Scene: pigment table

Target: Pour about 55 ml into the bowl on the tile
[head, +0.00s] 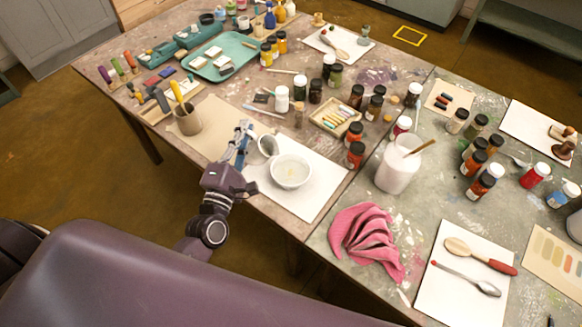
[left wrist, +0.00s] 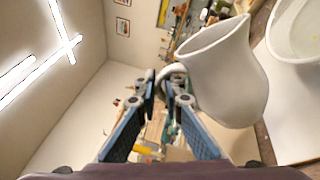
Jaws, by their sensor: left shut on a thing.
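My left gripper (head: 246,142) is shut on the handle of a small white jug (head: 268,147). In the left wrist view the fingers (left wrist: 165,85) close around the jug's handle, and the jug (left wrist: 225,75) looks tilted. The white bowl (head: 291,170) stands on the white tile (head: 309,203), just right of the jug in the head view. Its inside looks pale with a faint yellowish patch. Part of the bowl (left wrist: 302,28) also shows in the left wrist view. I cannot see the jug's contents or any stream. My right gripper is not in view.
A brown pot with a yellow-handled tool (head: 187,120) stands left of my left gripper. Orange jars (head: 355,154) stand right of the bowl. A large white pitcher (head: 397,168) and a pink cloth (head: 366,240) are farther right. Bare tile lies in front of the bowl.

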